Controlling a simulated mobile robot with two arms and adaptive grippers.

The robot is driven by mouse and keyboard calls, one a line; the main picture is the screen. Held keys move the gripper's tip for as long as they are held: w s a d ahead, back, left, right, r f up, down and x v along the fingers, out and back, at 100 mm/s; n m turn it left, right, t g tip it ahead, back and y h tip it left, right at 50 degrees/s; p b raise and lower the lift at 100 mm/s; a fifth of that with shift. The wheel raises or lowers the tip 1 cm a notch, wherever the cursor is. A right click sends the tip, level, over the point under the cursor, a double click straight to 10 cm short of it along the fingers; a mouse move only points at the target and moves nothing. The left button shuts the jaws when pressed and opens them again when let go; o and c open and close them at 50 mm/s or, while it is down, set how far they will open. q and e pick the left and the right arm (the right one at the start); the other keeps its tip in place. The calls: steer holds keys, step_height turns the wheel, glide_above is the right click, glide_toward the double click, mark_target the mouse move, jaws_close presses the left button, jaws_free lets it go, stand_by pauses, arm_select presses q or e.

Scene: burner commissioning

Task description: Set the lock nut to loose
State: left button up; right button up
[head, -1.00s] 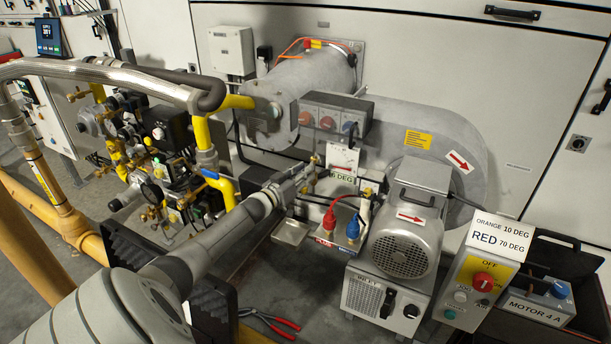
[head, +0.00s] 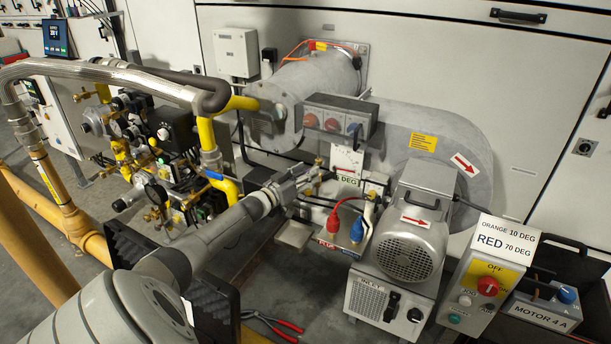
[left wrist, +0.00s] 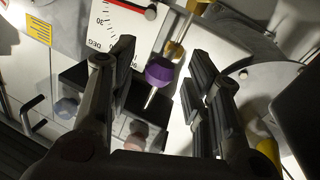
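My left gripper (head: 312,180) reaches in from the left to the white degree-scale plate (head: 347,160) in front of the grey blower housing. In the left wrist view its two black fingers (left wrist: 160,85) are apart with nothing clamped between them. Between and beyond them is a purple knob-like part (left wrist: 159,72) with a thin silver stem. A brass fitting (left wrist: 175,48) sits just beyond it, beside the scale plate (left wrist: 120,18). I cannot tell which of these is the lock nut, or whether it is loose. My right gripper is not in view.
A motor (head: 405,245) stands to the right, with a switch box (head: 480,290) farther right. Brass valves and yellow pipes (head: 150,160) crowd the left. Red-handled pliers (head: 275,325) lie low in front.

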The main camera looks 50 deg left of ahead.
arm_select(q)
steer(key=s, duration=1.2)
steer(key=shift+d, duration=0.35)
